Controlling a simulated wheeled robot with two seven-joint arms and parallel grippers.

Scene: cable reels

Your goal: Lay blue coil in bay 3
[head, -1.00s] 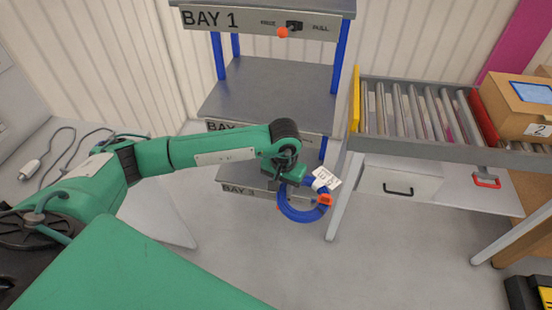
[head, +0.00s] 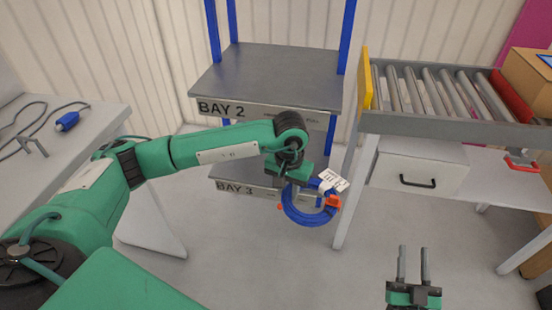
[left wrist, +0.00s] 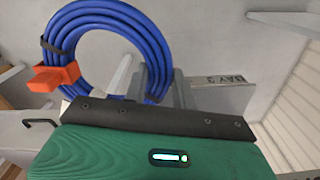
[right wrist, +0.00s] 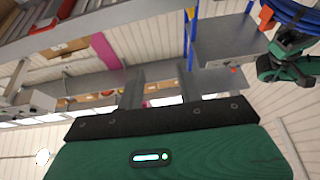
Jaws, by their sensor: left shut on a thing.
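The blue coil (head: 304,214), with a white tag and orange clips, hangs from my left gripper (head: 297,188), which is shut on it. In the left wrist view the coil (left wrist: 62,40) stands out beyond the fingers. The bay 3 shelf (head: 228,174) is the low one, marked on its front edge. The coil is in front of that shelf's right part in the head view, and its gap to the shelf is hard to judge. My right gripper (head: 413,268) is empty, its fingers apart, at lower right.
The bay 2 shelf (head: 270,75) is above bay 3 and looks empty. Blue uprights (head: 345,40) edge the rack. A roller conveyor (head: 440,92) with a drawer (head: 418,172) under it stands close on the right. A grey table (head: 80,125) is at left. The floor in front is clear.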

